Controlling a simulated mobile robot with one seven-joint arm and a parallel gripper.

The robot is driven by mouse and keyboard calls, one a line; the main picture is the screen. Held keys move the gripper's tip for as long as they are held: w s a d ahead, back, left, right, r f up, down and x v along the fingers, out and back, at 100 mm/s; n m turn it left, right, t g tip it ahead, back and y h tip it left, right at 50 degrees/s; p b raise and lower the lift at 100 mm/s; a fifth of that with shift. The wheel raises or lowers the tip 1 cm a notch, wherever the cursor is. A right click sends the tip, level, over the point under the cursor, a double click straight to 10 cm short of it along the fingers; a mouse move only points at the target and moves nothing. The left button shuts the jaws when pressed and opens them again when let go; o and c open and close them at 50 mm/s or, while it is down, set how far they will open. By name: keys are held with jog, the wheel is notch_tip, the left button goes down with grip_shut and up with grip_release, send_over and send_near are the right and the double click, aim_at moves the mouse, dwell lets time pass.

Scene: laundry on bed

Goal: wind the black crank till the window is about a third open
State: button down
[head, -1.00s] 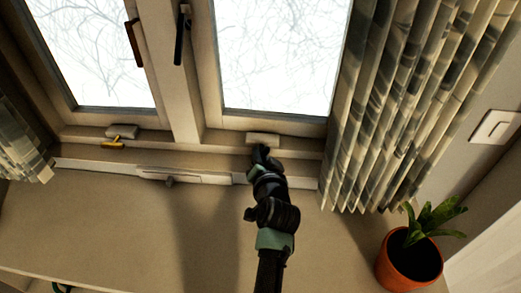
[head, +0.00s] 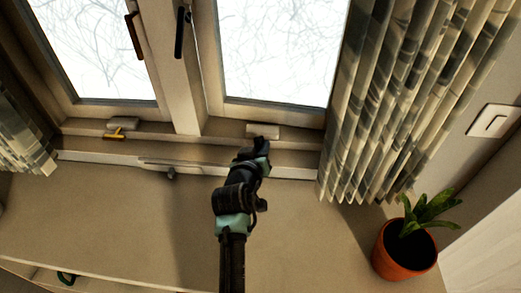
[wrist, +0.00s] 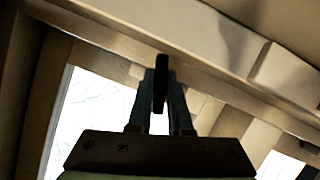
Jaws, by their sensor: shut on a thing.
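The right window (head: 275,55) stands above the sill; how far it is open I cannot tell from this angle. A pale crank housing (head: 263,131) sits under it. My gripper (head: 261,146) is just below that housing in the head view, tilted up and to the right. In the wrist view my gripper (wrist: 160,105) is shut on a slim black piece, the black crank (wrist: 161,72), which stands between the two fingers. The crank's arm and its joint to the housing are hidden by my gripper in the head view.
A yellow crank (head: 115,134) sits under the left window (head: 95,50). A black handle (head: 181,32) is on the middle frame. A patterned curtain (head: 400,100) hangs close on the right. A potted plant (head: 403,255) stands at the sill's right.

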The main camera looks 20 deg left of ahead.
jog(key=n+b, duration=0.1)
jog(key=n+t+h+b, duration=0.1)
jog(key=b, duration=0.1)
jog(key=shift+f+n, duration=0.25)
jog(key=shift+n, duration=0.05)
jog(key=n+t+h+b, duration=0.1)
jog(key=n+h+b, duration=0.1)
jog(key=n+b, duration=0.1)
jog(key=shift+b, duration=0.35)
jog(key=n+t+b, duration=0.1)
jog(key=n+b, duration=0.1)
jog(key=n, duration=0.1)
jog(key=shift+h, duration=0.4)
jog(key=shift+r+n+t+b, duration=0.2)
jog(key=shift+n+t+b, duration=0.3)
jog(key=shift+n+b, duration=0.5)
jog(key=c, duration=0.8)
grip_release()
jog(key=shift+c, duration=0.2)
jog(key=shift+s, duration=0.1)
